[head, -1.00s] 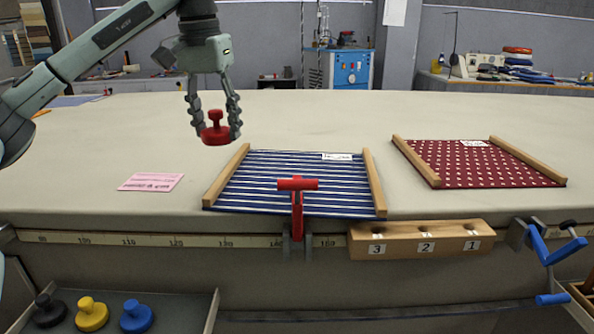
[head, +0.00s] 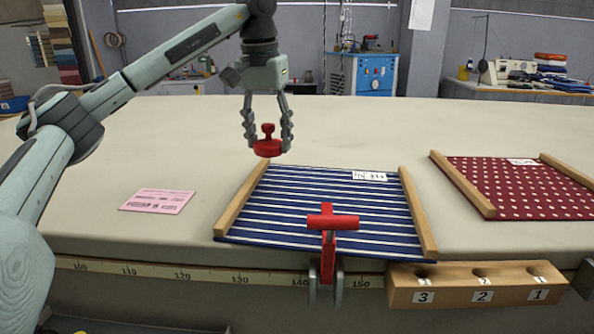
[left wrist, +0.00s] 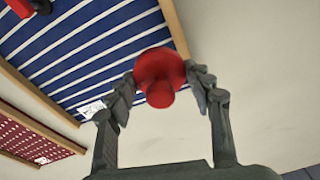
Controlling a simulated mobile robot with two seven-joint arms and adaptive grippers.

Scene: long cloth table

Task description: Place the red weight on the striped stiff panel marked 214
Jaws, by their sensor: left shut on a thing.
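The red weight (head: 268,147) is a round disc with a knob on top. My left gripper (head: 268,140) is shut on it and holds it upright above the table, near the far left corner of the striped panel. The blue and white striped panel (head: 325,205) lies flat between two wooden side bars, with a white label (head: 369,176) whose number is too small to read surely. In the left wrist view the red weight (left wrist: 158,75) sits between the fingers, with the striped panel (left wrist: 75,45) beyond it. My right gripper is not in view.
A red-handled clamp (head: 332,222) grips the table's front edge at the panel. A wooden block (head: 475,285) with numbered holes sits right of it. A red dotted panel (head: 525,187) lies at right, a pink card (head: 157,200) at left. The table behind is clear.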

